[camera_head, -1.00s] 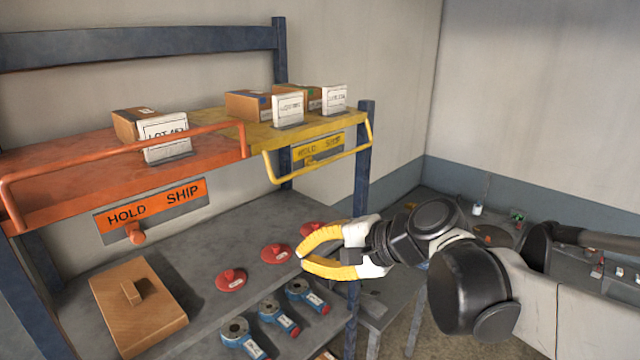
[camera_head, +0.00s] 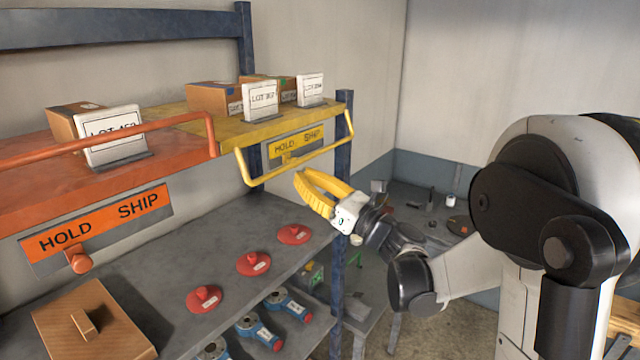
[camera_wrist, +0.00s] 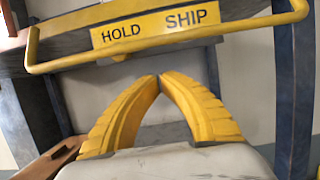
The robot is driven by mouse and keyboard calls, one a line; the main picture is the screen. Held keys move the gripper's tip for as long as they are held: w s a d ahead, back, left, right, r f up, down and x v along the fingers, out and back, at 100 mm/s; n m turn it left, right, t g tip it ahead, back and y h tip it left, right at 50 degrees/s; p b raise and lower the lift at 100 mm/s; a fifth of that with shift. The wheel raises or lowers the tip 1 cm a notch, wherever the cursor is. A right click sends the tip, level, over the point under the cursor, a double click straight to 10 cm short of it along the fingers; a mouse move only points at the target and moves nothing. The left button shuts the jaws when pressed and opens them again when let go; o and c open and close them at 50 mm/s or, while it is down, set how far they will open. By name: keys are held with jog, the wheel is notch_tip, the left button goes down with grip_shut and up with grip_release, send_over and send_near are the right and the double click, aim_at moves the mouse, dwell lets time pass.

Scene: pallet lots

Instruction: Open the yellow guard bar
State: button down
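The yellow guard bar (camera_head: 322,150) runs across the front of the yellow shelf (camera_head: 228,127), in front of its HOLD/SHIP plate (camera_head: 310,139). A small yellow knob (camera_head: 287,158) sits low on that plate, towards the HOLD side. In the wrist view the bar (camera_wrist: 240,27) crosses the top, above my fingers. My gripper (camera_head: 298,178) is below and in front of the bar, apart from it. Its yellow fingertips (camera_wrist: 160,77) come together with nothing between them.
The yellow shelf carries boxes and white lot cards (camera_head: 261,101). An orange shelf (camera_head: 175,150) with its own orange bar is to the left. Below are red discs (camera_head: 253,263), blue tools (camera_head: 260,335) and a brown lidded box (camera_head: 95,325). A blue post (camera_head: 340,190) stands behind my gripper.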

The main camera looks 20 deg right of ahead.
jog(key=r, duration=0.1)
jog(key=r+p, duration=0.1)
jog(key=r, duration=0.1)
jog(key=shift+s+d+p, duration=0.3)
jog(key=shift+s+p, duration=0.05)
jog(key=shift+p, duration=0.05)
jog(key=shift+s, duration=0.1)
